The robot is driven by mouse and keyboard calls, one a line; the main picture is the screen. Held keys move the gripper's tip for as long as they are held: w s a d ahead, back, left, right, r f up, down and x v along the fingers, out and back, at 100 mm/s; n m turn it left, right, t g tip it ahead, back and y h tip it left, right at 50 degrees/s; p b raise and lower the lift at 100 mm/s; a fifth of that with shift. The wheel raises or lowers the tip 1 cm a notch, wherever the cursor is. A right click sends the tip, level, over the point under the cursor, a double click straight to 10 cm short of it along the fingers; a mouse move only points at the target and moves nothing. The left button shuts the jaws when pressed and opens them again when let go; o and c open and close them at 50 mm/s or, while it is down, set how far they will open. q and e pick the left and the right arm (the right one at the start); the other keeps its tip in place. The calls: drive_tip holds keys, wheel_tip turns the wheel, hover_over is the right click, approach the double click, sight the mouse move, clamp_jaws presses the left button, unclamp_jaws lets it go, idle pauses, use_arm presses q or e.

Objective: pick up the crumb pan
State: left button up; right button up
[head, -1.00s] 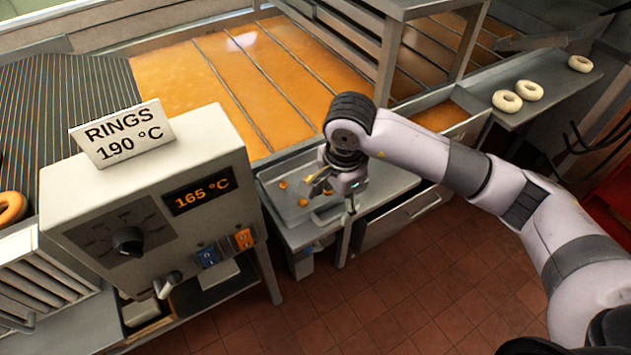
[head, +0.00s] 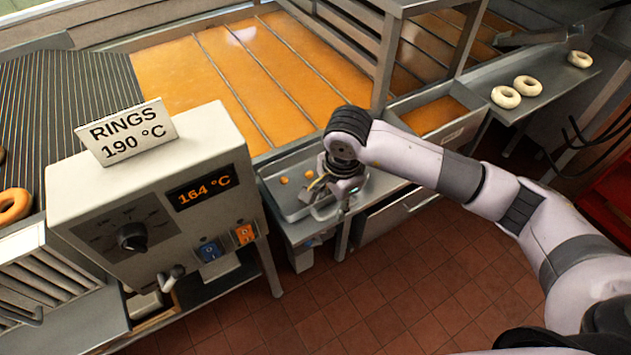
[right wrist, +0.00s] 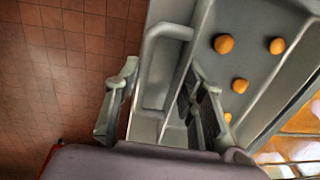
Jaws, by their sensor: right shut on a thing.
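The crumb pan (head: 277,197) is a shallow grey metal tray on the low shelf below the fryer's front, right of the control box. A few round orange crumbs (head: 283,180) lie in it, and several show in the right wrist view (right wrist: 241,86). My right gripper (head: 338,200) is over the pan's front edge. The arm hides part of the pan's right side in the head view. My left gripper is not in view.
The control box (head: 140,200) with the 164 °C display stands close left of the pan. The oil fryer (head: 240,70) lies behind, with a small oil tray (head: 434,114) at right. Pale rings (head: 506,97) sit on the right shelf. The tiled floor (head: 350,315) in front is clear.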

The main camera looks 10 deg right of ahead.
clamp_jaws()
drive_tip(key=shift+r, duration=0.15)
